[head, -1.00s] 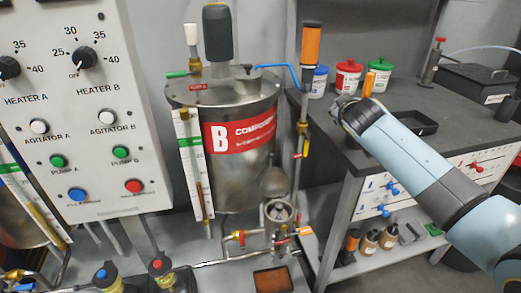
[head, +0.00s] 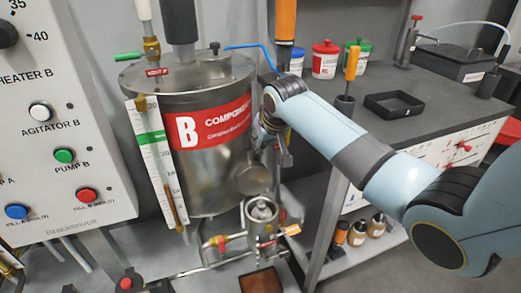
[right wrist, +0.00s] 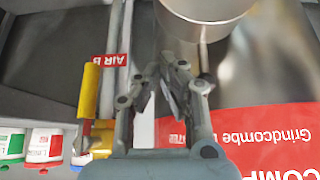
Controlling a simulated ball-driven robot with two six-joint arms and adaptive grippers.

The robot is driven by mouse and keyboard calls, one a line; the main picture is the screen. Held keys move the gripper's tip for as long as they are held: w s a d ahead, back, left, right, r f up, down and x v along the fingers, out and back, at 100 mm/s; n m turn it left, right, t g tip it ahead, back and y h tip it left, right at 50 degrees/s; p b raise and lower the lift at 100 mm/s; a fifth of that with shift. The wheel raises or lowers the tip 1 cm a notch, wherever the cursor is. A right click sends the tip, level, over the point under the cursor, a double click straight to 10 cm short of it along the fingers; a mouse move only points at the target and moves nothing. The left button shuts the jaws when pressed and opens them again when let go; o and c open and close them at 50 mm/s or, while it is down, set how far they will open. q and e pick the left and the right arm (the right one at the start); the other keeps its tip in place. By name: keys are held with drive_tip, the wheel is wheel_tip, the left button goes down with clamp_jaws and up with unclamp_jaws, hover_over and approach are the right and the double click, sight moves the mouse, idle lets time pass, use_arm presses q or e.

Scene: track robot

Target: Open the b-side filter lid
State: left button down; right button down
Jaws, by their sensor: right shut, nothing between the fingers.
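The b-side filter (head: 261,222) is a small metal cup low in front of the B tank. Its top looks uncovered, with a pale round part inside. A round metal disc, which looks like its lid (head: 251,180), stands raised above and behind the cup. My right gripper (head: 284,156) hangs just above and to the right of the disc, partly hidden by my own wrist. In the right wrist view its fingers (right wrist: 172,78) are together and empty. A rounded metal piece (right wrist: 207,12) shows just beyond them, seemingly the lid. My left gripper is out of view.
The B tank (head: 190,175) stands close behind and left of the gripper. An upright pipe with a yellow handle (right wrist: 89,92) runs beside the fingers. A dark bench (head: 440,95) with several tubs and a black tray (head: 394,104) lies to the right.

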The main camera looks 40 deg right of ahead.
drive_tip(key=shift+x, duration=0.95)
